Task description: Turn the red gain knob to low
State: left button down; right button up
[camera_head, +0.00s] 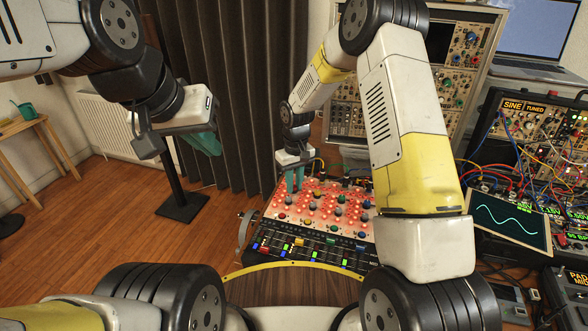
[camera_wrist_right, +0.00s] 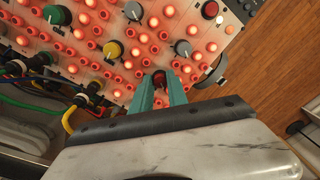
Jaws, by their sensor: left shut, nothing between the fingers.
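The synth panel (camera_head: 322,208) has a pale face with glowing red lights and rows of coloured knobs. My right gripper (camera_head: 294,184) is over its far left part, teal fingers pointing down. In the right wrist view my right gripper (camera_wrist_right: 163,88) has its fingers on both sides of a red knob (camera_wrist_right: 159,78), with no clear gap beside it. I cannot read its label or setting. Another red knob (camera_wrist_right: 210,10) is at the top of that view. My left gripper (camera_head: 207,144) is shut and empty, in the air at left, away from the panel.
Close to the right fingers are a yellow knob (camera_wrist_right: 114,49) and a grey knob (camera_wrist_right: 183,48). Plugged cables (camera_wrist_right: 52,88) run along the panel edge. Sliders (camera_head: 310,246) line its near edge. A wave screen (camera_head: 510,222) and patched modules stand at right.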

aim_at(295, 186)
jog(key=o, duration=0.4)
jog(key=shift+o, duration=0.2)
notch_tip(295, 186, up, 8)
jog(key=shift+w+d+f, duration=0.1)
